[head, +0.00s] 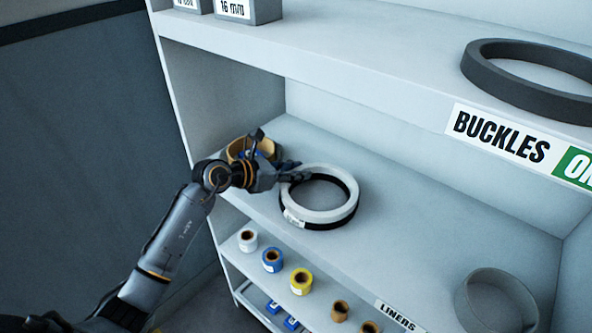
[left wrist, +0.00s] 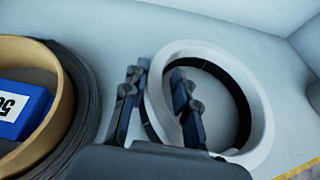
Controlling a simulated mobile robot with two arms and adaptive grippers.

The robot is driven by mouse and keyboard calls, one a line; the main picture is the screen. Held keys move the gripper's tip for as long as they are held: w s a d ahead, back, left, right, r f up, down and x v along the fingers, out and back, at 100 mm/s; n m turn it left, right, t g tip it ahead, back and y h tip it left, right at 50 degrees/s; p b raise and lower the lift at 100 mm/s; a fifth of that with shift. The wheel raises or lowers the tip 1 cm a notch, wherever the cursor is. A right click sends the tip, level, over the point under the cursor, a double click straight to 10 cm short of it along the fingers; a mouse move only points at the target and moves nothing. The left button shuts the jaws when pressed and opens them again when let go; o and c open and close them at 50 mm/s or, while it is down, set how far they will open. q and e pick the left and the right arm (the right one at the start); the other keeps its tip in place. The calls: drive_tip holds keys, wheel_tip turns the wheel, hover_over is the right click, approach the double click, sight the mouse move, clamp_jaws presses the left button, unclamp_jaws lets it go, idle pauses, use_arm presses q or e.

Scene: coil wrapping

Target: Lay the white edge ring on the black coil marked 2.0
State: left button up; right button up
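The white edge ring (head: 345,211) lies over the black coil (head: 325,226) on the middle shelf, roughly in line with it. The coil shows below the ring and along its inner far side. A pale label sits at the coil's front left, too small to read. My left gripper (head: 292,173) is at the ring's left rim. In the left wrist view its fingers (left wrist: 160,95) straddle the band of the white ring (left wrist: 262,125), one outside and one inside. Whether they press on it, I cannot tell. My right gripper is not in view.
A tan-lined dark coil (left wrist: 62,100) with a blue box inside stands close to the left of my gripper. Small rolls (head: 301,280) line the shelf below. A grey ring (head: 490,300) is at the lower right.

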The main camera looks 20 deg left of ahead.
use_arm(q)
drive_tip(key=shift+r+p, duration=0.5)
drive_tip(key=shift+r, duration=0.05)
drive_tip(key=shift+s+a+r, duration=0.15)
drive_tip(key=shift+a, duration=0.1)
drive_tip(key=b+v, duration=0.3)
drive_tip(key=v, duration=0.7)
drive_tip(key=shift+s, duration=0.1)
drive_tip(key=shift+s+a+r, duration=0.25)
drive_tip(key=shift+s+r, duration=0.15)
drive_tip(key=shift+s, duration=0.1)
